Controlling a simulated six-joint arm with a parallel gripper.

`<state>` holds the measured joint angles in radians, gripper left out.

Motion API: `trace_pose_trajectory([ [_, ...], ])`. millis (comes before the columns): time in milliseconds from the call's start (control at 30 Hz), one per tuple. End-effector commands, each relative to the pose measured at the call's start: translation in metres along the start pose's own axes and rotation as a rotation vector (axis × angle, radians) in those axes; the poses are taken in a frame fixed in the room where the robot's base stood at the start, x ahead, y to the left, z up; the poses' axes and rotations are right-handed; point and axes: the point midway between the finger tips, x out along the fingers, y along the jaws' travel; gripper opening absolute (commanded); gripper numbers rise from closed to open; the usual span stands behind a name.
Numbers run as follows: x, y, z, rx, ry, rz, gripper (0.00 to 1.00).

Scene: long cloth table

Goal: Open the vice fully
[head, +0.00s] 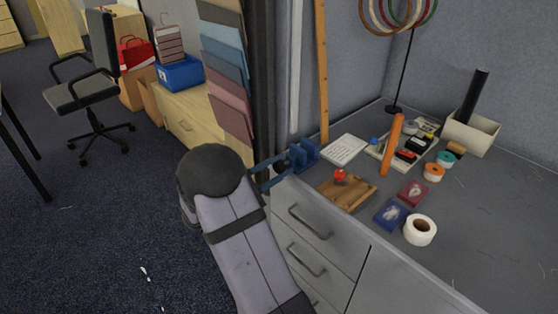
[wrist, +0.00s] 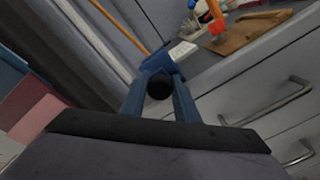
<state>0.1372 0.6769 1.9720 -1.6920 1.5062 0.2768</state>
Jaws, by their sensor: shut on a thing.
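The blue vice (head: 305,154) sits at the near left corner of the bench top, at its edge. It also shows in the wrist view (wrist: 164,65), just beyond my fingers. A round black knob (wrist: 160,87) faces me in front of the vice. My gripper (head: 278,168) reaches to it from the left, beside the bench edge. In the wrist view its two blue fingers (wrist: 160,98) lie on either side of the knob and are shut on it. How far apart the vice jaws stand cannot be told.
A wooden board with a red knob (head: 347,190) lies right of the vice, with a white card (head: 344,149) behind. Tape rolls, small boxes and a tray (head: 384,158) stand farther right. Drawer handles (head: 310,222) jut out below the bench top. Hanging swatches (head: 226,75) are to the left.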

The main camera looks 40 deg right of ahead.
Motion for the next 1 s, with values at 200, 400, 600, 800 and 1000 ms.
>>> trace_pose_trajectory([
  [200, -0.0004, 0.0031, 0.0026, -0.21, 0.002, 0.0, 0.05],
  [400, -0.0004, 0.0033, 0.0025, -0.4, 0.001, 0.0, 0.05],
  [600, -0.0004, 0.0035, 0.0022, -0.586, 0.001, 0.0, 0.05],
  [800, -0.0004, 0.0027, 0.0013, -0.745, 0.002, 0.0, 0.05],
  [1000, -0.0004, 0.0021, 0.0002, -0.858, 0.002, 0.0, 0.05],
])
